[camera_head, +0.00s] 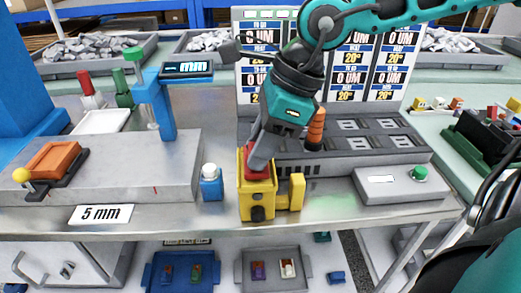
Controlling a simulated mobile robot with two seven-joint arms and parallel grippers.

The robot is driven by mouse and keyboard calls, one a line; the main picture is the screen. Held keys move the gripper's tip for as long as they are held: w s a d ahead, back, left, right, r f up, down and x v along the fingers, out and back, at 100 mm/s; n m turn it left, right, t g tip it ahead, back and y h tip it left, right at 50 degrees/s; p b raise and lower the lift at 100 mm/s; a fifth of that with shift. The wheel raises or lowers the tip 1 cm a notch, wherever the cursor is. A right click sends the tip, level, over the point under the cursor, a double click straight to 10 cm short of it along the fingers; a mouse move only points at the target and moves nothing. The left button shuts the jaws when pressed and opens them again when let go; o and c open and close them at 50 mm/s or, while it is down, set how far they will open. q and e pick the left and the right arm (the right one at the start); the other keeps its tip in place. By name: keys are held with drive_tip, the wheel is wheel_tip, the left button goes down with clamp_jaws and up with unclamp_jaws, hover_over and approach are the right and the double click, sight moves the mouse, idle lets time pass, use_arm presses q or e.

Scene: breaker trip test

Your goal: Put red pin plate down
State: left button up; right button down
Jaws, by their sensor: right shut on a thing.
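My right gripper (260,163) reaches down from the top right, its fingers at the top of a yellow block (257,203) near the front edge of the bench. It is shut on a red piece (252,174), which I take to be the red pin plate. The piece sits low in or just above the top of the yellow block; the fingers partly hide it, so I cannot tell whether it rests there. My left gripper is not in view.
A blue-and-white bottle (211,183) stands close left of the yellow block. A grey fixture (110,165) with a blue post is farther left. A grey box with a green button (390,186) is at right. Display panels (375,60) stand behind the gripper.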

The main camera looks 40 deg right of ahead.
drive_tip(key=shift+f, duration=0.45)
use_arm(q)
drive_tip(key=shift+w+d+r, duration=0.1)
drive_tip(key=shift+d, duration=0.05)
use_arm(e)
drive_tip(key=shift+f, duration=0.15)
drive_tip(key=c, duration=1.2)
unclamp_jaws()
drive_tip(key=shift+c, duration=0.2)
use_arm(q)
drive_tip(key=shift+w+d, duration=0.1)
use_arm(e)
drive_tip(key=o, duration=0.4)
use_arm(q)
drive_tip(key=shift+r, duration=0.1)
use_arm(e)
drive_tip(key=shift+o, duration=0.2)
